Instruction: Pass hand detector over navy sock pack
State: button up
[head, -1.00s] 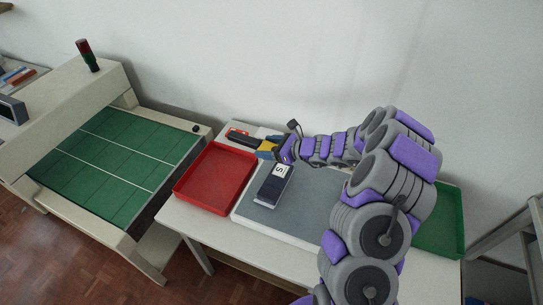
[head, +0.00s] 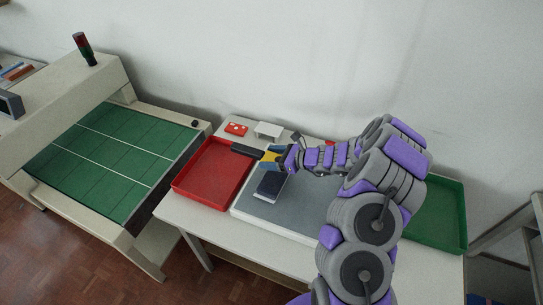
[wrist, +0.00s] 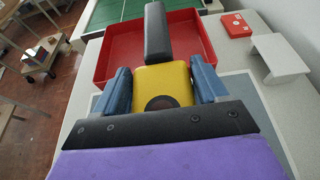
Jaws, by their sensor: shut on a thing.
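My gripper (head: 272,159) is shut on the yellow grip of the hand detector (head: 246,150). The detector's dark paddle points left in the head view; it also shows in the wrist view (wrist: 157,32), with my gripper's blue fingers (wrist: 163,88) on either side of the yellow grip. The navy sock pack (head: 270,186) lies on the grey mat (head: 300,207). My gripper is above the pack's far end and hides its label. The paddle reaches past the pack, over the far right rim of the red tray. The pack does not show in the wrist view.
The empty red tray (head: 187,190) is left of the mat and the green tray (head: 452,228) right. A white stand (head: 269,130) and a red box (head: 236,129) are at the table's back. A green-topped conveyor machine (head: 115,160) stands to the left.

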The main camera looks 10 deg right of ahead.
jog(key=shift+f+b, duration=0.9)
jog(key=shift+f, duration=1.15)
jog(key=shift+r+p, duration=2.5)
jog(key=shift+r, duration=1.55)
